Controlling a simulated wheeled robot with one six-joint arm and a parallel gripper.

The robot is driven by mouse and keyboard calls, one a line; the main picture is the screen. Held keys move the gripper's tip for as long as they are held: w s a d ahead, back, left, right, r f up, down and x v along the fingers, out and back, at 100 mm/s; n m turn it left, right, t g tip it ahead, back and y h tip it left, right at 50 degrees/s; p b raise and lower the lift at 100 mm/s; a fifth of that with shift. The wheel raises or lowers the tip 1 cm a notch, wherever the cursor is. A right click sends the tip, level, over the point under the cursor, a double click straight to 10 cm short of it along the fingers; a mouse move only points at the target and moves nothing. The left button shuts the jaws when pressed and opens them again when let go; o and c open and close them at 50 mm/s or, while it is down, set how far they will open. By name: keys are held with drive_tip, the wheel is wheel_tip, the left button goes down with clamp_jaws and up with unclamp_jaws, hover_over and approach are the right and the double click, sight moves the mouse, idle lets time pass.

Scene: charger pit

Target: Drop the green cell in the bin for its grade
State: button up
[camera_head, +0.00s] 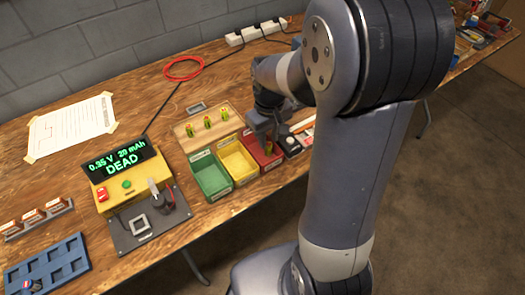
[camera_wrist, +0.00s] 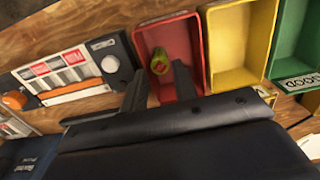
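The green cell (camera_wrist: 160,62), with a reddish end, shows inside the outline of the red bin (camera_wrist: 198,30) in the wrist view. In the head view the cell (camera_head: 268,148) is just below my gripper, over or in the red bin (camera_head: 254,150); I cannot tell whether it touches the floor. My gripper (camera_wrist: 160,76) is over the red bin, its two fingers apart with gaps beside the cell. The tester screen (camera_head: 120,164) reads 0.35 V, 20 mAh, DEAD. The yellow bin (camera_head: 238,162) and green bin (camera_head: 211,178), labelled GOOD in the wrist view, stand to the left.
A wooden tray (camera_head: 190,114) holding several green cells stands behind the bins. A white device with a round knob (camera_head: 292,146) sits right of the red bin. A blue rack (camera_head: 48,266) lies at front left. A red cable coil (camera_head: 184,68) lies at the back.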

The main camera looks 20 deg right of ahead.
drive_tip(key=o, duration=0.4)
drive_tip(key=shift+c, duration=0.2)
wheel_tip(320, 180, up, 11)
drive_tip(key=p, duration=0.1)
drive_tip(key=shift+f, duration=0.2)
wheel_tip(320, 180, down, 11)
drive_tip(key=shift+b, duration=0.5)
wheel_tip(320, 180, up, 3)
drive_tip(key=shift+r+p, duration=0.1)
drive_tip(key=shift+p, duration=1.1)
drive_tip(key=shift+r+p, duration=1)
drive_tip(key=shift+r, duration=0.2)
